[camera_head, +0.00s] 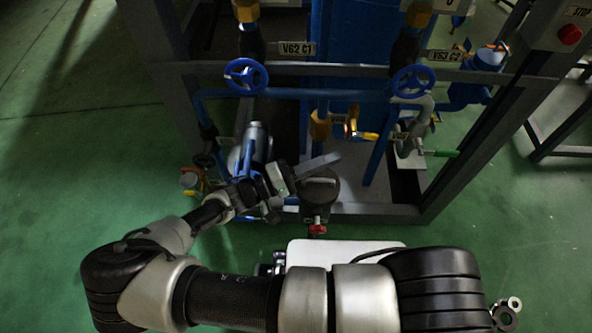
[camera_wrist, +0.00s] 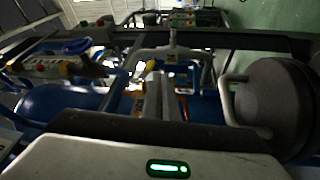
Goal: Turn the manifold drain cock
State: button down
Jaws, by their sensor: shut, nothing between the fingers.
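No readable label marks the manifold drain cock, so I cannot tell which handle it is. A valve with a yellow lever (camera_head: 366,136) sits beside a brass fitting (camera_head: 320,126) under the blue pipe. A green-handled valve (camera_head: 440,153) is to its right, and a red-handled one (camera_head: 317,230) is low at the front. My gripper (camera_head: 336,157) is shut and empty, pointing right, below and left of the yellow lever and apart from it. In the wrist view the shut fingers (camera_wrist: 162,78) point forward among pipes; small yellow parts beyond are too blurred to identify.
A dark round vessel (camera_head: 320,186) is close under my fingers; a rounded grey body (camera_wrist: 280,108) fills the wrist view's right. Blue handwheels (camera_head: 245,76) (camera_head: 413,81) hang above. The grey frame (camera_head: 440,205) bounds the skid. Green floor is open left and right.

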jog(key=v, duration=0.9)
